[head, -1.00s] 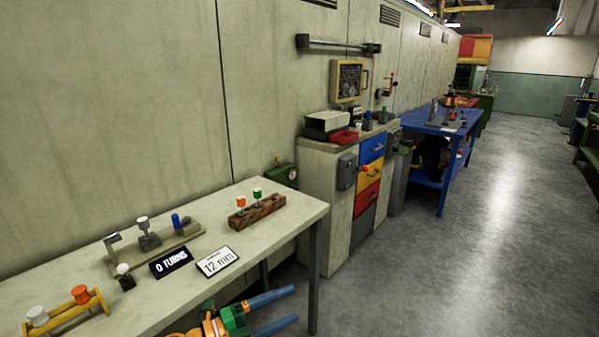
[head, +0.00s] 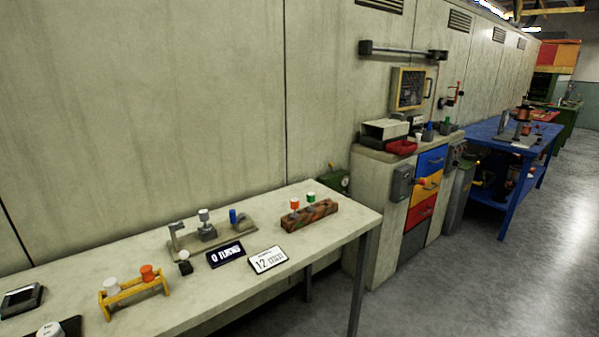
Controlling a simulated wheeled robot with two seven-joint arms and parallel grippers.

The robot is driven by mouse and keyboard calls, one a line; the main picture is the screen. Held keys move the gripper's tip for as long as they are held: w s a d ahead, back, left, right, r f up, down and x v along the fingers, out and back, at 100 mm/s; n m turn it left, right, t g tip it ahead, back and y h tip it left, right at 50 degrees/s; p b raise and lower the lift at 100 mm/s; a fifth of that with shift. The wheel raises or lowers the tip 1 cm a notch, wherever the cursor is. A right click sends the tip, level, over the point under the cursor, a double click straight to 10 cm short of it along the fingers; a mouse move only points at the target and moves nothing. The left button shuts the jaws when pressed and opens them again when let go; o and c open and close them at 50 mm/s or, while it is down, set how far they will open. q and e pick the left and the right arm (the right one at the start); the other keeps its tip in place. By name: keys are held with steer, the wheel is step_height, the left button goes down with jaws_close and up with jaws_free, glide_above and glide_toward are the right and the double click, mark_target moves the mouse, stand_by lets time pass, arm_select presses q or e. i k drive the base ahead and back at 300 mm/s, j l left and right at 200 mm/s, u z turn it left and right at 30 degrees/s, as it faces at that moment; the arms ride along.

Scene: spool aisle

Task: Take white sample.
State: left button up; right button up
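A yellow rack (head: 135,293) stands on the pale bench at the lower left. It holds a white spool-like piece (head: 111,286) on its left and an orange one (head: 147,273) on its right. Another white-topped piece (head: 203,215) stands on a grey fixture (head: 212,238) behind the rack. A round white piece (head: 50,329) sits on a dark base at the bottom left edge, partly cut off. I cannot tell which white piece is the sample. Neither of my grippers shows in the head view.
A wooden block (head: 310,216) holds orange-topped and green-topped pieces. A drawer cabinet (head: 378,210) and blue table (head: 497,135) stand beyond. The floor (head: 560,240) at right is clear.

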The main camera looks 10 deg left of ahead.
mark_target(111, 287)
steer(key=u, duration=1.65)
